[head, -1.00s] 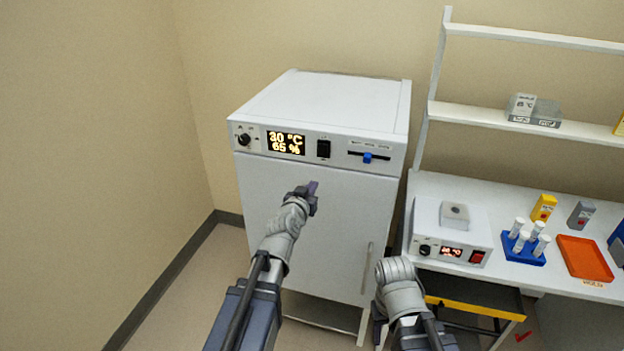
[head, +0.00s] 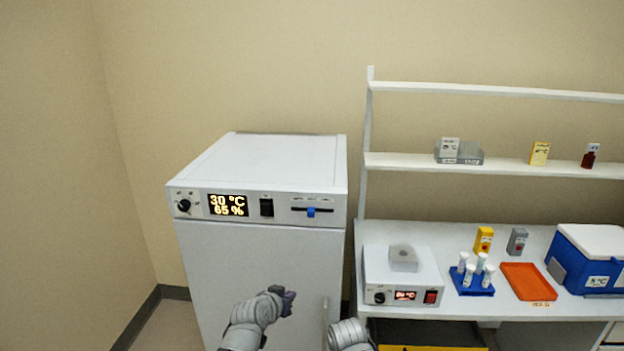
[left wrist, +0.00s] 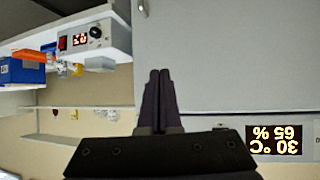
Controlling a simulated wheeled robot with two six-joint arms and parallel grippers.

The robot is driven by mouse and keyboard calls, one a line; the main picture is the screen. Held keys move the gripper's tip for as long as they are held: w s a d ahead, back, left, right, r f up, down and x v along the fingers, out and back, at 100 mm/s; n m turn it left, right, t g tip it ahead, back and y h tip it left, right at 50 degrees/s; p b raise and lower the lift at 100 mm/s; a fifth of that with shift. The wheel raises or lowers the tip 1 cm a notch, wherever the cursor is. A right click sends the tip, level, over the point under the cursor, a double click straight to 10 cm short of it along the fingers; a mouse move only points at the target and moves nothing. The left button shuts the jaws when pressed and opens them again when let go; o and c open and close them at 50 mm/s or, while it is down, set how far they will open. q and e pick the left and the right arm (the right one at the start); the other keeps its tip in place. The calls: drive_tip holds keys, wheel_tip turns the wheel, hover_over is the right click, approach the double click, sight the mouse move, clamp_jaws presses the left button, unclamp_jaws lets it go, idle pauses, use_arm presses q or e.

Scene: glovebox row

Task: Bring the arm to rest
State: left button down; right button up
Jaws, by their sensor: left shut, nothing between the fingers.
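My left gripper (head: 288,297) is in front of the door of the white incubator (head: 270,165) in the head view. In the left wrist view its two dark fingers (left wrist: 158,76) lie together with nothing between them. The incubator's display (head: 228,205) reads 30 °C and 65 %. Its door looks closed. Part of my right arm (head: 348,335) shows at the bottom edge of the head view; the right gripper itself is out of the picture.
A white bench (head: 343,228) stands right of the incubator. It holds a heater box (head: 400,284), a blue tube rack (head: 472,283), an orange tray (head: 528,282) and a blue cooler (head: 590,262). A shelf (head: 510,168) with small boxes hangs above.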

use_arm(q)
drive_tip(key=s+d+f+m+g+y+b, duration=0.1)
drive_tip(key=s+d+f+g, duration=0.25)
drive_tip(key=s+f, duration=0.25)
drive_tip(key=s+d+f+g+b, duration=0.1)
drive_tip(key=s+d+f+g, duration=0.1)
drive_tip(key=s+f+g, duration=0.35)
drive_tip(key=s+a+f+g+y+b, duration=0.1)
drive_tip(key=s+f+g+y, duration=0.1)
drive_tip(key=s, duration=0.8)
drive_tip(key=shift+s+a+f+y, duration=0.2)
drive_tip(key=shift+f+y, duration=0.15)
drive_tip(key=shift+y, duration=0.45)
use_arm(e)
wheel_tip(320, 180, down, 4)
drive_tip(key=shift+f, duration=0.15)
use_arm(q)
drive_tip(key=shift+d, duration=0.1)
